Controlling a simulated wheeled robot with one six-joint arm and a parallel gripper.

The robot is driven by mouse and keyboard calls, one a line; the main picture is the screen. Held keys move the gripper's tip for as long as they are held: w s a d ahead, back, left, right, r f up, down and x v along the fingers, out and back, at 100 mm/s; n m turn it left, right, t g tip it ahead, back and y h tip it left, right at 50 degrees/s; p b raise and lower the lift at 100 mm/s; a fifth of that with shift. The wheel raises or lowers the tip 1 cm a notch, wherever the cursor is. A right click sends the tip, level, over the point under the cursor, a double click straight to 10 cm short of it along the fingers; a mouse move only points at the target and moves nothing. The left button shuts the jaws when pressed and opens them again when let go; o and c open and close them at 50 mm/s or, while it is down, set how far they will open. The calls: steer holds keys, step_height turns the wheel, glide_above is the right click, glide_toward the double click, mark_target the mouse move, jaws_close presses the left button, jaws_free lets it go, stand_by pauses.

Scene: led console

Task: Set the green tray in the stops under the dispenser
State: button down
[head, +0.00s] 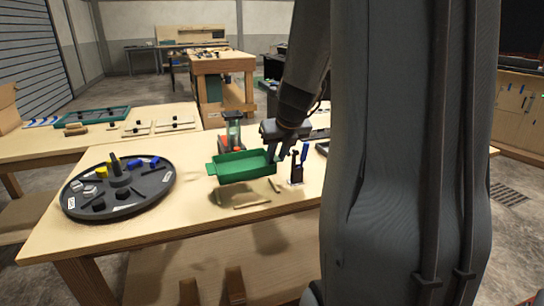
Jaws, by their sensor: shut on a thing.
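The green tray (243,167) is in the middle of the head view, held above the wooden table. My gripper (276,157) is shut on the right end of the green tray. The dispenser (233,131), with a clear greenish top and a red lower part, stands just behind the tray, which hides its foot. Thin wooden strips (250,201), which may be the stops, lie on the table in front of and below the tray. The tray looks about level and empty.
A dark round turntable (132,203) with several small coloured pieces takes up the left of the table. A small dark upright device (297,167) stands right of the gripper. A second bench (38,147) with a teal-rimmed tray (98,114) lies behind. The table's front is clear.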

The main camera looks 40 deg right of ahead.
steer(key=shift+w+d, duration=0.15)
steer(key=shift+d+f+b, duration=0.15)
steer(key=shift+f+b, duration=0.35)
steer(key=shift+b, duration=0.35)
step_height(320, 180, down, 6)
steer(key=b, duration=0.7)
steer(key=shift+r+b, duration=0.25)
steer(key=shift+b, duration=0.1)
steer(key=shift+p, duration=0.6)
steer(key=shift+f+b, duration=0.5)
steer(key=shift+f, duration=0.55)
stand_by(1.4)
steer(key=c, duration=1.5)
jaws_free()
steer(key=shift+o, duration=0.2)
